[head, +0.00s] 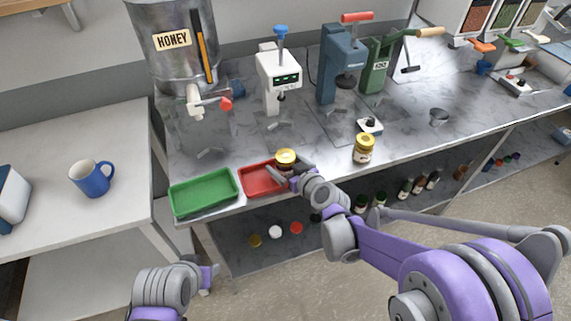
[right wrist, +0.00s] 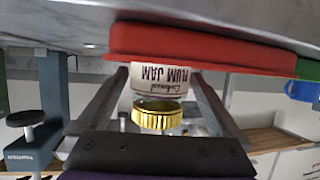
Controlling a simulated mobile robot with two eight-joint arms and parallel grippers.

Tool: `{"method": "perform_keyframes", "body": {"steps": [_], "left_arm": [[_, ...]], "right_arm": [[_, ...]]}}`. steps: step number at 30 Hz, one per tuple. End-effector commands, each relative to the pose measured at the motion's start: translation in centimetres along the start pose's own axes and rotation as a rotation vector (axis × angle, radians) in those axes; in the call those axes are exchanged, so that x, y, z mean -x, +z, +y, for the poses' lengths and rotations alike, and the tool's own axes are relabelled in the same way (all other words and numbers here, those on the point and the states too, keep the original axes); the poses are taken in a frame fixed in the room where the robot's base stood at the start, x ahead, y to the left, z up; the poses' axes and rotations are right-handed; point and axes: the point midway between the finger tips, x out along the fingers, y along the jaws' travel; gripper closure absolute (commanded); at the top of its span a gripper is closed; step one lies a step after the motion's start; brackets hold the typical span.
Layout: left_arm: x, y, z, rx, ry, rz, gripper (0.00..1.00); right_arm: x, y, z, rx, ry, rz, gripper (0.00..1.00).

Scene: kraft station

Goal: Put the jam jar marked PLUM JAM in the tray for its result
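The jam jar (head: 286,157) has a gold lid and stands upright in the right part of the red tray (head: 251,191). In the right wrist view, which is upside down, its label reads PLUM JAM (right wrist: 163,76). The red tray (right wrist: 200,48) wall hides its base there. My right gripper (head: 290,168) is open, with one finger on each side of the jar and small gaps beside it. The green tray (head: 204,193) is empty, left of the red one. My left gripper (head: 208,277) is low at the front, and its fingers are unclear.
Another gold-lidded jar (head: 364,149) stands on the counter to the right. A honey tank (head: 176,75), a white device (head: 278,73), a blue press (head: 340,65) and a green press (head: 378,68) stand behind. A blue mug (head: 91,179) is on the left table.

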Motion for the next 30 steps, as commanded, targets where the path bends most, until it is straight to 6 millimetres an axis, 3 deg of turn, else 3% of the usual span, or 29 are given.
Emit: {"method": "perform_keyframes", "body": {"steps": [8,21,30], "left_arm": [[0.2,-0.2,0.0,0.0,0.0,0.002,0.5],[1.0,-1.1,0.0,0.0,0.0,0.009,0.5],[1.4,-1.5,0.0,0.0,0.0,0.013,0.5]], "right_arm": [[0.6,-0.4,0.0,0.0,0.001,0.0,0.0],[9.1,-0.4,0.1,-0.001,0.002,0.001,0.0],[12.0,-0.4,0.0,0.0,0.0,0.0,0.0]]}}
